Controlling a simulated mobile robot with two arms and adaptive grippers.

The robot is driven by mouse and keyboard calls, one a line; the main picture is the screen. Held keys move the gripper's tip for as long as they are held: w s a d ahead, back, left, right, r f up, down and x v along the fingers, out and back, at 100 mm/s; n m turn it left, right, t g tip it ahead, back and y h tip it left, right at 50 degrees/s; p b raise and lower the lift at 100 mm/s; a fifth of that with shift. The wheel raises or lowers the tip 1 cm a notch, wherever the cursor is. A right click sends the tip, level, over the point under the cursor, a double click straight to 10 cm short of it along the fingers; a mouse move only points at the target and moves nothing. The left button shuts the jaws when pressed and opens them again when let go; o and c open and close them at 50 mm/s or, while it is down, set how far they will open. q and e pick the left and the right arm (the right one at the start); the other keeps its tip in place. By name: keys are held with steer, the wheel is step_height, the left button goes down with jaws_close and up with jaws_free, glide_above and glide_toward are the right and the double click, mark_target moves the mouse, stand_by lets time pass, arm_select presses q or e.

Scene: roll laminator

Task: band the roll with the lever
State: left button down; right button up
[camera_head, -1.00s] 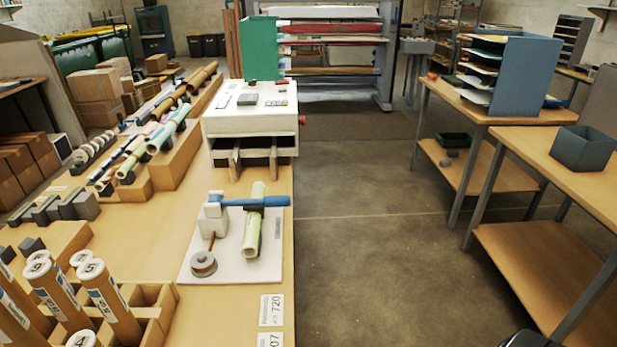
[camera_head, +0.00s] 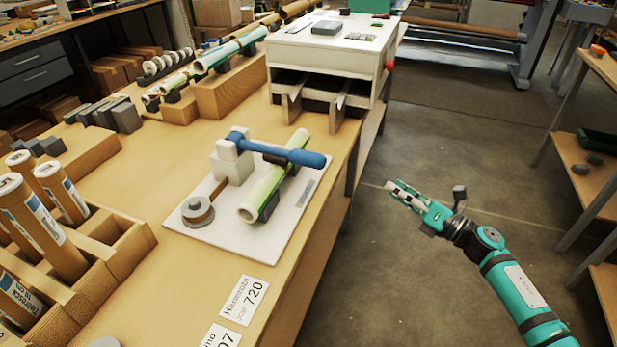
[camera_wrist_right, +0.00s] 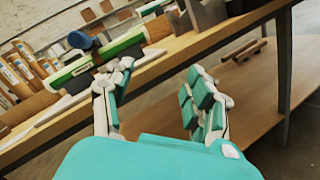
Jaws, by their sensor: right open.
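The banding device stands on a white base plate (camera_head: 253,231) on the wooden bench. I cannot tell whether the lever touches the roll. A spool (camera_head: 197,211) sits at the plate's near left. My right gripper (camera_head: 396,190) is open and empty, off the bench's right edge, apart from the lever. In the right wrist view, the open fingers (camera_wrist_right: 160,85) face the bench edge, with the blue lever end (camera_wrist_right: 79,41) beyond. My left gripper does not show.
A white cabinet (camera_head: 331,48) stands behind the device on the bench. Cardboard tubes (camera_head: 38,220) stand in a wooden rack (camera_head: 105,262) at left. Labels (camera_head: 244,299) lie near the front edge. The floor right of the bench is open.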

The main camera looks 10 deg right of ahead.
step_height(320, 180, up, 5)
steer(key=s+a+n+g+y+b, duration=0.1)
steer(key=s+a+n+g+y, duration=0.15)
steer(key=n, duration=0.45)
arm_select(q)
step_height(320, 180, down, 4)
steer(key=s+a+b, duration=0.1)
arm_select(e)
steer(key=n+g+y, duration=0.2)
steer(key=n+g, duration=0.2)
steer(key=n, duration=0.4)
glide_toward(307, 159)
steer(key=shift+t, duration=0.25)
steer(key=p+x, duration=0.1)
steer(key=x, duration=0.2)
steer(key=p+x, duration=0.2)
steer(key=x, duration=0.1)
steer(key=w+f+p+x, duration=0.1)
steer(key=x, duration=0.2)
steer(key=shift+w+p, duration=0.2)
steer(key=shift+p, duration=0.15)
steer(key=shift+w+a+f, duration=0.1)
steer(key=shift+w+a, duration=0.15)
steer(key=shift+a, duration=0.1)
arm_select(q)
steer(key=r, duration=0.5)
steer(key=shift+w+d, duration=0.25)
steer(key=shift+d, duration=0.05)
